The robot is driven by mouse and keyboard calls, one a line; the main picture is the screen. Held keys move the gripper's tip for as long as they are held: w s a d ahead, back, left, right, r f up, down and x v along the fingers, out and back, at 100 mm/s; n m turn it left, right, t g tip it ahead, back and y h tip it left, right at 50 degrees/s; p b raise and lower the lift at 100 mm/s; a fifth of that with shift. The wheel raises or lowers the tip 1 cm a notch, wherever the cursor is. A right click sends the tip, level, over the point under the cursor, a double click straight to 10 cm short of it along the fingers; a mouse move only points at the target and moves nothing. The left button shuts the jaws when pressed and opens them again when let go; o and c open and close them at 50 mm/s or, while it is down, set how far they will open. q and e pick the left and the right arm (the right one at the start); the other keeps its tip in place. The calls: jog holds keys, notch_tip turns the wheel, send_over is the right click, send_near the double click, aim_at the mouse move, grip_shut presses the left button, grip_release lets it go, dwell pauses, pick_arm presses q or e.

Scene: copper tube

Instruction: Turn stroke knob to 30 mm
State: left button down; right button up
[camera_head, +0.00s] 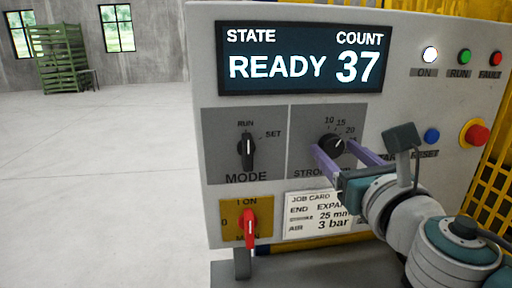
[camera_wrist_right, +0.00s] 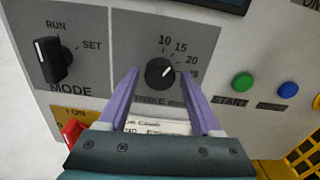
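The stroke knob (camera_head: 331,145) is a round black dial on a grey plate, with a scale showing 10, 15, 20 and a partly covered mark. It also shows in the right wrist view (camera_wrist_right: 160,72). Its white pointer line points up and right, roughly toward the 20 side; the exact value is hard to tell. A 30 mark is not visible. My right gripper (camera_head: 334,149) is open, its purple fingers on either side of the knob with gaps between, also in the right wrist view (camera_wrist_right: 159,76). Whether the fingertips reach its depth is unclear. My left gripper is not in view.
The black mode knob (camera_head: 247,149) is left of the stroke plate. A red switch (camera_head: 250,226) and a job card (camera_head: 312,214) reading 25 mm are below. The display (camera_head: 305,59) reads READY, 37. A blue button (camera_head: 432,136) and red button (camera_head: 475,133) are right.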

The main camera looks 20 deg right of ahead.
grip_shut()
dwell(0.3)
jog(key=shift+m, duration=0.5)
jog(key=m+b, duration=0.1)
jog(key=m, duration=0.2)
jog(key=m+b, duration=0.1)
jog(key=m, duration=0.4)
jog(key=m+b, duration=0.1)
jog(key=m, duration=0.4)
jog(key=shift+d+f, duration=0.1)
jog(key=shift+m, duration=2)
